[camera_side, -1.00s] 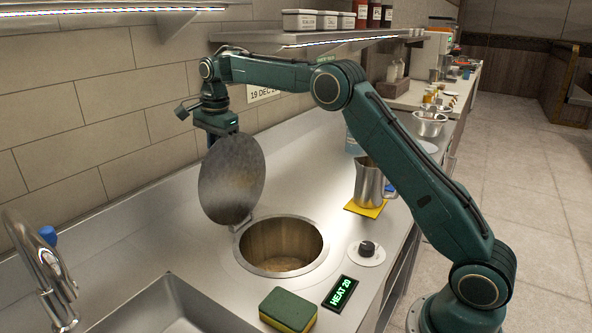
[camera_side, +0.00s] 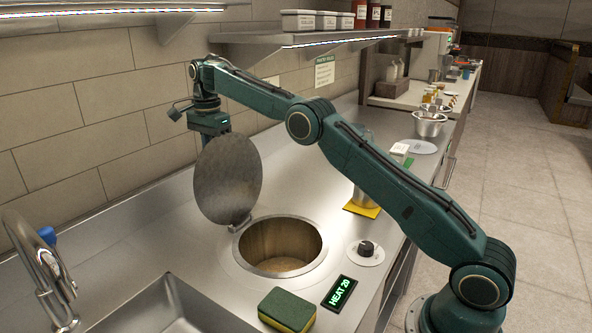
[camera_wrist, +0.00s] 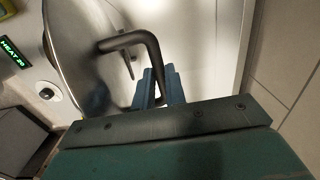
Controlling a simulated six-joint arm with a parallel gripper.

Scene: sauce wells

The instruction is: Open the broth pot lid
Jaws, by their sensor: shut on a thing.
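The broth pot lid (camera_side: 228,180) is a round grey metal disc, standing raised on its hinge at the back left of the pot well. The broth pot (camera_side: 282,246) is an open round well in the counter, with brownish contents low inside. My gripper (camera_wrist: 160,88) is behind the lid and shut on its dark bar handle (camera_wrist: 133,45), seen in the wrist view. In the side view the lid hides the fingertips. The lid (camera_wrist: 80,55) also shows in the wrist view.
A green and yellow sponge (camera_side: 287,309), a heat display (camera_side: 340,293) and a knob (camera_side: 366,250) lie near the pot. A sink (camera_side: 170,310) and a faucet (camera_side: 40,265) are at front left. A tiled wall (camera_side: 100,135) stands close behind the lid. My arm partly covers a yellow pad (camera_side: 362,209).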

